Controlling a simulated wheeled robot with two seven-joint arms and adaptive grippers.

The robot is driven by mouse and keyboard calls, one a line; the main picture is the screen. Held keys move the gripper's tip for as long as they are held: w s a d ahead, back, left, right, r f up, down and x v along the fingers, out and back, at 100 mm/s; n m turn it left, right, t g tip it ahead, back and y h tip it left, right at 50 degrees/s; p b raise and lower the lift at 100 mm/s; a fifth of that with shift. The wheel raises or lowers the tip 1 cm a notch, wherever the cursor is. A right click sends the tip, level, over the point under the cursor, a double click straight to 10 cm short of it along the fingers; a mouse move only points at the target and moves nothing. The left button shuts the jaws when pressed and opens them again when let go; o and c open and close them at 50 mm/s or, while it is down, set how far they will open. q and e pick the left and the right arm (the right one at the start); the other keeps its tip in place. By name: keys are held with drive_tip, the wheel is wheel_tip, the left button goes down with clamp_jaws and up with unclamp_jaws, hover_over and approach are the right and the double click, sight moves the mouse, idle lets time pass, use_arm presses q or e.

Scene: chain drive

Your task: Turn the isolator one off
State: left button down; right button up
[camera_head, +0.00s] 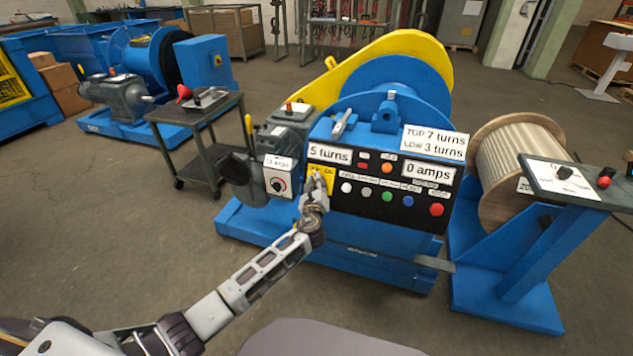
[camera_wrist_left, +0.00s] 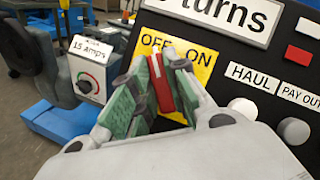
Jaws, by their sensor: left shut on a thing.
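The isolator is a red handle (camera_wrist_left: 160,82) on a yellow plate (camera_wrist_left: 195,52) marked OFF and ON, at the left of the black control panel. In the left wrist view the handle stands close to upright, leaning slightly to the left at its top. My left gripper (camera_wrist_left: 158,88) is shut on the handle, with green finger pads on both sides of it. In the head view the left gripper (camera_head: 316,188) covers the handle, and part of the yellow plate (camera_head: 321,174) shows above it. My right gripper is not in view.
A dark trolley (camera_head: 205,150) stands further left. A rope drum (camera_head: 515,160) and pedestal (camera_head: 575,190) are at right.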

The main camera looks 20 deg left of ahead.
use_arm(q)
drive_tip(key=shift+n+g+y+p, duration=0.3)
drive_tip(key=shift+n+y+p, duration=0.1)
drive_tip(key=shift+n, duration=1)
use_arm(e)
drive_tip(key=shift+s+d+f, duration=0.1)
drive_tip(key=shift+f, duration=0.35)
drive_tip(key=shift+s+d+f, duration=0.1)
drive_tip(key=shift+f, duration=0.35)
use_arm(q)
drive_tip(key=c, duration=1.4)
unclamp_jaws()
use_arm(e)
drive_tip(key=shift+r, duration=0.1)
use_arm(q)
drive_tip(key=shift+s, duration=0.15)
drive_tip(key=shift+v, duration=5.85)
drive_tip(key=shift+d+r, duration=0.1)
drive_tip(key=shift+d, duration=0.05)
